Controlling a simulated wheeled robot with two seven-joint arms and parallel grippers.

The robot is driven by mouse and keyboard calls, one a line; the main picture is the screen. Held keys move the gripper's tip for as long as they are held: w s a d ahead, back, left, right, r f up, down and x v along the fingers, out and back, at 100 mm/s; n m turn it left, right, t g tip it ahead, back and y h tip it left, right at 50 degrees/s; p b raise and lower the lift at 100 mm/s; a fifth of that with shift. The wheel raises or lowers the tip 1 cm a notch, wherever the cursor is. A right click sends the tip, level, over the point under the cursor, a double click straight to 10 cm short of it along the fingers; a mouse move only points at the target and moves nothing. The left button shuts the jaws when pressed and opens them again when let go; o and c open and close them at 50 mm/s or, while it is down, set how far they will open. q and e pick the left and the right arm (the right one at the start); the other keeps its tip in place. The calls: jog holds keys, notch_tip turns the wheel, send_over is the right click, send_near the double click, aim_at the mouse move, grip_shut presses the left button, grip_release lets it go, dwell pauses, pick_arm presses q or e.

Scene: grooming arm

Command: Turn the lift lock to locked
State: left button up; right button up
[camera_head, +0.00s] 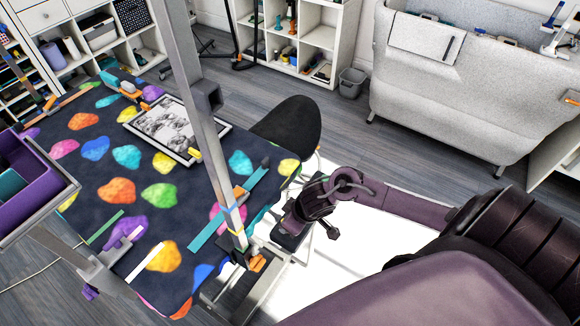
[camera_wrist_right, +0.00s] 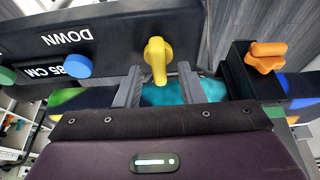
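The yellow lever (camera_wrist_right: 156,60), which looks like the lift lock, sits on a black control panel (camera_wrist_right: 112,38) in the right wrist view. Its handle points down in that picture, toward my gripper. My right gripper (camera_wrist_right: 160,88) is open, with one grey finger on each side of the lever's lower end. Gaps show between the fingers and the lever. In the head view my right arm (camera_head: 400,203) reaches in from the right to the table's near right edge; I cannot make out the lever there. My left gripper is not in view.
The panel bears upside-down "DOWN" and "85 CM" labels and a blue button (camera_wrist_right: 77,66). An orange knob (camera_wrist_right: 265,58) is right of the lever. The spotted grooming table (camera_head: 110,215) carries a metal post (camera_head: 197,100). A black stool (camera_head: 290,128) stands behind it.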

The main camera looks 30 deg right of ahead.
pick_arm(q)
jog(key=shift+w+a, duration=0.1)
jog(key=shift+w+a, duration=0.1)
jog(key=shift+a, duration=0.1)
pick_arm(e)
grip_shut()
